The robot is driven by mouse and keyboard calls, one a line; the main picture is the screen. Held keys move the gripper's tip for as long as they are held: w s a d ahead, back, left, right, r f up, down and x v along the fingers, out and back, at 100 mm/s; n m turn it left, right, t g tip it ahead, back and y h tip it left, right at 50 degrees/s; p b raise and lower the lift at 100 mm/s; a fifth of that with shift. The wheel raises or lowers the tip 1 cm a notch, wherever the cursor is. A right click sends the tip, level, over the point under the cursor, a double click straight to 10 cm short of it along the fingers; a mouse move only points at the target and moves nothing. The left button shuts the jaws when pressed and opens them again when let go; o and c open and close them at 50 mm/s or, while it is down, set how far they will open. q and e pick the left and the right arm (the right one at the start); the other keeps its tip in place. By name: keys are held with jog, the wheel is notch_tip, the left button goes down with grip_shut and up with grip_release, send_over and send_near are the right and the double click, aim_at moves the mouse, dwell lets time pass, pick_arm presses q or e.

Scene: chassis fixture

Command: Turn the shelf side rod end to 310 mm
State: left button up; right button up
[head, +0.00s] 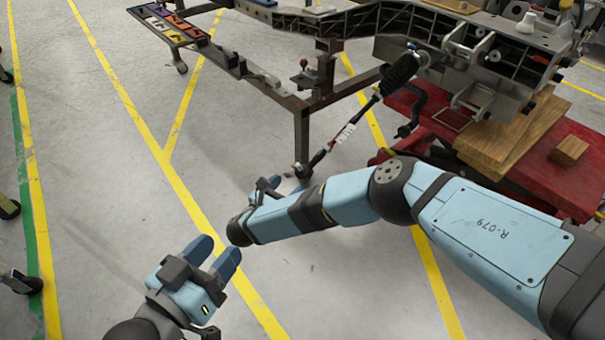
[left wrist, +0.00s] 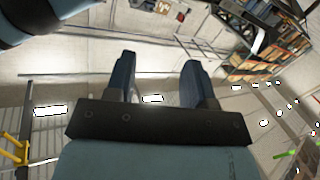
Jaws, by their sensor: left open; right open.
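The rod (head: 345,133) slants down and left from a black ribbed boot (head: 399,74) on the chassis fixture (head: 455,45). It has a white label on its shaft, and its low rod end (head: 302,170) is beside my right gripper. My right gripper (head: 286,184) is open and mostly hidden behind my own right wrist; whether its fingers are around the rod end or only beside it, I cannot tell. My left gripper (head: 219,254) is open and empty above the floor, left of the rod. Its two blue fingers also show apart in the left wrist view (left wrist: 160,72).
A dark metal frame (head: 301,135) with coloured trays stands behind the rod. A red lift table (head: 545,165) with wooden blocks (head: 505,135) is under the fixture. The floor around my left gripper is clear, with yellow lines.

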aim_at(300, 175)
jog(key=b+x, duration=0.1)
jog(key=x, duration=0.6)
jog(key=shift+w+d, duration=0.15)
jog(key=shift+b, duration=0.3)
jog(key=c, duration=0.9)
